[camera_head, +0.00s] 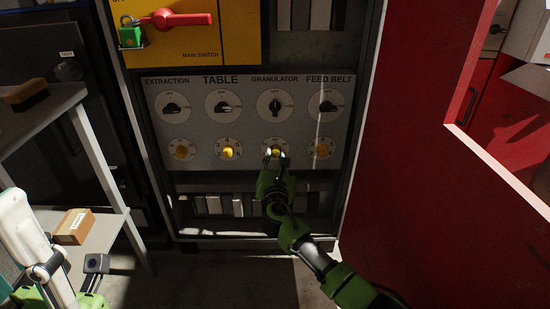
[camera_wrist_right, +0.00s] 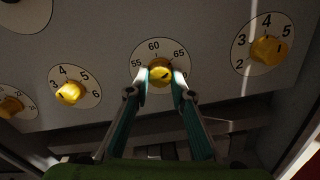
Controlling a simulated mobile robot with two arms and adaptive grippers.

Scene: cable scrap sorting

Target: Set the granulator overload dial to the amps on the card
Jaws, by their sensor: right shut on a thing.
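The granulator overload dial is a yellow knob (camera_wrist_right: 161,76) on a round white scale, in the lower row of the switch panel (camera_head: 190,118), under the word GRANULATOR. In the right wrist view its scale reads 55, 60 and 65 around the top; lower numbers are hidden by my fingers. A dark mark shows on the knob, but I cannot read its exact setting. My right gripper (camera_head: 274,154) is shut on this knob, one finger on each side. Parts of my left arm show at the lower left, but its fingers do not. I see no readable card.
Yellow dials for extraction (camera_head: 180,149), table (camera_head: 228,152) and feed belt (camera_head: 321,148) share the row. Black rotary switches sit above. A red main switch handle (camera_head: 182,19) with a green padlock (camera_head: 130,36) is at top. A red door (camera_head: 430,160) stands right; shelves (camera_head: 98,240) stand left.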

